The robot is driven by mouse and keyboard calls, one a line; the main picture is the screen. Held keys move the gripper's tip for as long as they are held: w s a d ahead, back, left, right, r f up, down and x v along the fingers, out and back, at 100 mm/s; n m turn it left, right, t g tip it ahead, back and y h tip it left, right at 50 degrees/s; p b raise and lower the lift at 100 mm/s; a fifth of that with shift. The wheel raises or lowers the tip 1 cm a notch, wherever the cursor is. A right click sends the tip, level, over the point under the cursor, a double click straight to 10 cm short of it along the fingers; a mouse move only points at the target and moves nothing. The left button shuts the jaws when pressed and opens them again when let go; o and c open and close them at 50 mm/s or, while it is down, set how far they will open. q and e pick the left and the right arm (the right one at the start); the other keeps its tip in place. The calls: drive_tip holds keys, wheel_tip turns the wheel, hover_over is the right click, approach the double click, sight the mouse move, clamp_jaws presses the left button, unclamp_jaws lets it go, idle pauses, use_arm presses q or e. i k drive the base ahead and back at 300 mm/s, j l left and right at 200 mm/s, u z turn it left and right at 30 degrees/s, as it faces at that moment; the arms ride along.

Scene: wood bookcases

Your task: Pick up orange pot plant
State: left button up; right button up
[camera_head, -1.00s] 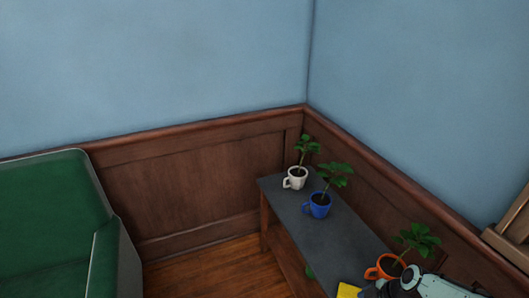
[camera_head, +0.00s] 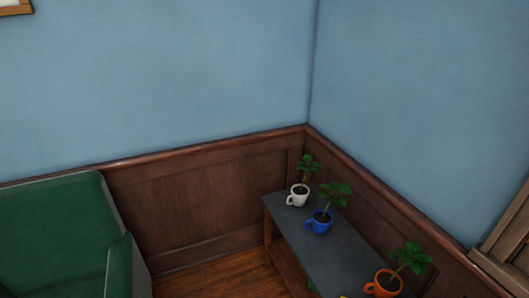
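The orange pot plant (camera_head: 385,284) stands at the near end of the dark tabletop, at the bottom right of the head view. It is an orange mug-like pot with a handle on its left and green leaves on top. The bottom of the pot is close to the picture's lower edge. Neither of my grippers shows in this view, so I cannot see where they are relative to the pot.
A blue pot plant (camera_head: 319,222) and a white pot plant (camera_head: 298,196) stand farther back on the dark table (camera_head: 338,258). Wood-panelled walls meet in the corner behind it. A green armchair (camera_head: 60,235) is at the left, with wooden floor (camera_head: 225,280) between.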

sight(387, 283)
drive_tip(key=z, duration=1.3)
drive_tip(key=i+j+u, duration=0.1)
drive_tip(key=j, duration=0.2)
drive_tip(key=i+j+u, duration=0.1)
drive_tip(key=j, duration=0.15)
